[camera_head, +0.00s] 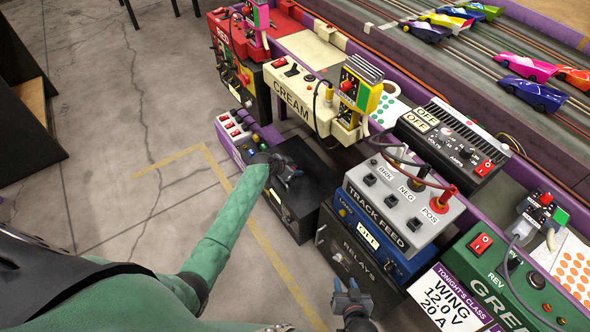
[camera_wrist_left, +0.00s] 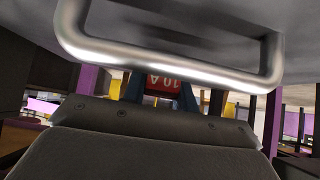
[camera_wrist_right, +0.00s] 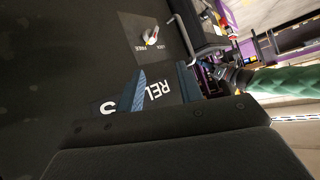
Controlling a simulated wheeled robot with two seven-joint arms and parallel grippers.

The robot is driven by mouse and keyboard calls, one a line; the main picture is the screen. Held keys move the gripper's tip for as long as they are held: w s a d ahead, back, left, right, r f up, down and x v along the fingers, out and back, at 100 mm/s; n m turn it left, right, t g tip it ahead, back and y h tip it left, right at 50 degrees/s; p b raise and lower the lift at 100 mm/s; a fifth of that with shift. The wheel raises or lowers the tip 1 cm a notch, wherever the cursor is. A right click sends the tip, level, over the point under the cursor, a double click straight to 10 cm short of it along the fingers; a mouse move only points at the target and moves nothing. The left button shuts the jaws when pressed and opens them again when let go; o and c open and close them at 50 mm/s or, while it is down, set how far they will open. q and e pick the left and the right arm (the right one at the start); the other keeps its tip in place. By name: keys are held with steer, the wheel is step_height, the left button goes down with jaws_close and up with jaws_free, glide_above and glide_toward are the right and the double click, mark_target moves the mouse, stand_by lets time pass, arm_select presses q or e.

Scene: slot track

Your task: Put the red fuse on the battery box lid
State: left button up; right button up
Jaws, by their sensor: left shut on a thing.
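The red fuse (camera_wrist_left: 164,86), with "10 A" on it upside down, sits between the fingers of my left gripper (camera_wrist_left: 161,92), which is shut on it. In the head view my left gripper (camera_head: 288,176) is over a dark box (camera_head: 318,182); I cannot make out the fuse there. No readable label names this box, so I cannot tell whether its top is the battery box lid. My right gripper (camera_head: 352,298) is beside the black RELAYS box (camera_head: 347,262). In the right wrist view its blue fingers (camera_wrist_right: 162,90) are apart with nothing between them.
A metal handle (camera_wrist_left: 170,62) crosses close in front of the left wrist camera. The blue and grey TRACK FEED unit (camera_head: 385,218) stands right of the dark box. The concrete floor (camera_head: 110,130) at left is clear.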

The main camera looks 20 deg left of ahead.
arm_select(q)
steer(key=o, duration=1.1)
arm_select(e)
steer(key=shift+w+r+t, duration=0.3)
steer(key=shift+w+r, duration=0.4)
steer(key=shift+r, duration=0.05)
